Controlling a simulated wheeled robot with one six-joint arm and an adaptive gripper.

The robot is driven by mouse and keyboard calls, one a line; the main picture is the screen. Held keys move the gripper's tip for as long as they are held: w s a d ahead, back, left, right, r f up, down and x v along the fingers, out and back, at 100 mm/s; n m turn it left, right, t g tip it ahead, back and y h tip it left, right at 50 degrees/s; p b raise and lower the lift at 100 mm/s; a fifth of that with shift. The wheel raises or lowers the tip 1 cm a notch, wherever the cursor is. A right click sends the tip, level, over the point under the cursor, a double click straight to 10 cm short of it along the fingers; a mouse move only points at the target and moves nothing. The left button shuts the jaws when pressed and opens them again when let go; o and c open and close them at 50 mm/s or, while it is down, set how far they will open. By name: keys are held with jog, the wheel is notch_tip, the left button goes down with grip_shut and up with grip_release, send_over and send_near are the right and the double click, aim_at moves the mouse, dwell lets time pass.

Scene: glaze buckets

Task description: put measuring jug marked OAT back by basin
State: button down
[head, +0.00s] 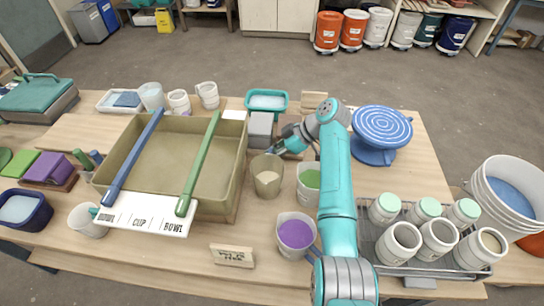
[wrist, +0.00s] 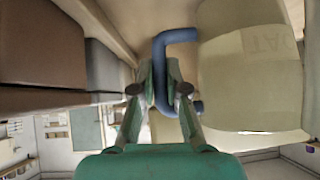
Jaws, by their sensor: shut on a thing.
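The measuring jug (head: 267,184) is a beige cup standing or held just right of the basin. In the wrist view the jug (wrist: 250,85) fills the right side, with faint upside-down lettering that reads OAT and a blue handle (wrist: 180,36). My gripper (wrist: 162,76) is shut on that handle; in the head view my gripper (head: 283,148) reaches the jug from behind. The basin (head: 238,168) is a large tan tub with a blue and a green stick across it. I cannot tell whether the jug's base touches the table.
A grey block (head: 261,130) and a teal tray (head: 267,101) stand behind the jug. A bucket of green glaze (head: 308,185) is close on its right, and a purple one (head: 296,234) is in front. A blue banding wheel (head: 381,130) and a rack of jars (head: 410,268) are further right.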

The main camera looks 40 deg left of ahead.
jog(key=shift+f, duration=0.6)
jog(key=c, duration=1.2)
grip_release()
jog(key=shift+f, duration=0.15)
jog(key=v, duration=1.2)
jog(key=shift+d, duration=0.1)
